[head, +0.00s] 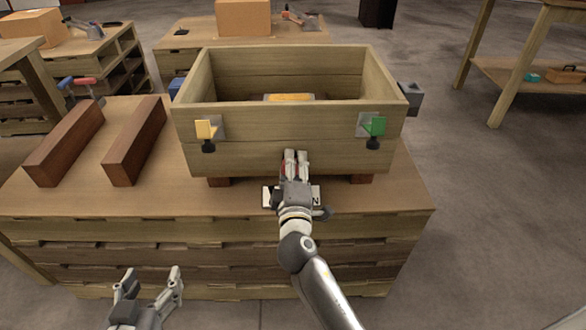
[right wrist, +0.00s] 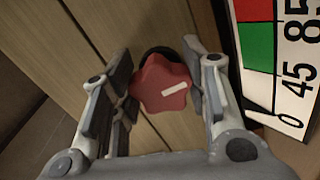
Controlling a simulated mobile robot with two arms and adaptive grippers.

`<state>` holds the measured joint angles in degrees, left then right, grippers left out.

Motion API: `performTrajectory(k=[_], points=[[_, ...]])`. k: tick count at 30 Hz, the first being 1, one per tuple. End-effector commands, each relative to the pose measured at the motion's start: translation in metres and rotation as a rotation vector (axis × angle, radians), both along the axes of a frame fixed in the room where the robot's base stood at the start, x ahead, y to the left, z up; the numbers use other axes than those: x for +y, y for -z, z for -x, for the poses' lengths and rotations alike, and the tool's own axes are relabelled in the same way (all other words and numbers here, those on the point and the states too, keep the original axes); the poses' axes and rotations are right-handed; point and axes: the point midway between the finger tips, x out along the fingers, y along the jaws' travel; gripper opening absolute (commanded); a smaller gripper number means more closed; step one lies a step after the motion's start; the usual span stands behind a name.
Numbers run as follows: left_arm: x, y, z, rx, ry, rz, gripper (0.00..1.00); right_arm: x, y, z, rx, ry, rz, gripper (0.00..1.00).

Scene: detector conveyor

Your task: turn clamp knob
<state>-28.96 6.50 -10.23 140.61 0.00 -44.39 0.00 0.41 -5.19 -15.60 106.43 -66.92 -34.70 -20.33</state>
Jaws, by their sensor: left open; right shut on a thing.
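The clamp knob (right wrist: 160,85) is red and star-shaped with a white mark, in the middle of the right wrist view. My right gripper (head: 297,154) is shut on it, one finger on each side, at the front of the wooden crate (head: 270,158). In the head view the knob is mostly hidden by the gripper. A white scale plate (right wrist: 290,60) with red and green fields and numbers is beside the knob; part of it shows in the head view (head: 316,194). My left gripper (head: 150,281) is open and empty, in front of the bench.
The crate stands on a wooden bench (head: 60,205). A yellow item (head: 290,97) lies inside. Two dark wooden beams (head: 135,140) lie on the left of the bench.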

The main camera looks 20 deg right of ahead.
Motion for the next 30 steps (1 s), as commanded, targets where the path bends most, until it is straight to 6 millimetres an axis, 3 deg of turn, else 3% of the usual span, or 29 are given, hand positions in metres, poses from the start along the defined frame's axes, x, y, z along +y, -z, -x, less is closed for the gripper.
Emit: performTrajectory(k=[11, 12, 17, 30], points=[[-0.0005, -0.0012, -0.0007, -0.007, 0.001, 0.002, 0.64, -0.0015, -0.0003, -0.0001, -0.001, 0.003, -0.003, 0.18], [-0.0005, -0.0012, -0.0007, -0.007, 0.001, 0.002, 0.64, -0.0015, -0.0003, -0.0001, -0.001, 0.003, -0.003, 0.44], [-0.0006, -0.0011, -0.0007, -0.007, 0.001, 0.002, 0.64, -0.001, -0.0002, 0.0, -0.001, 0.002, -0.003, 0.64], [0.0, -0.0009, -0.0006, -0.005, 0.0, 0.001, 0.64, 0.0023, 0.001, 0.008, 0.001, 0.0, -0.004, 0.64]])
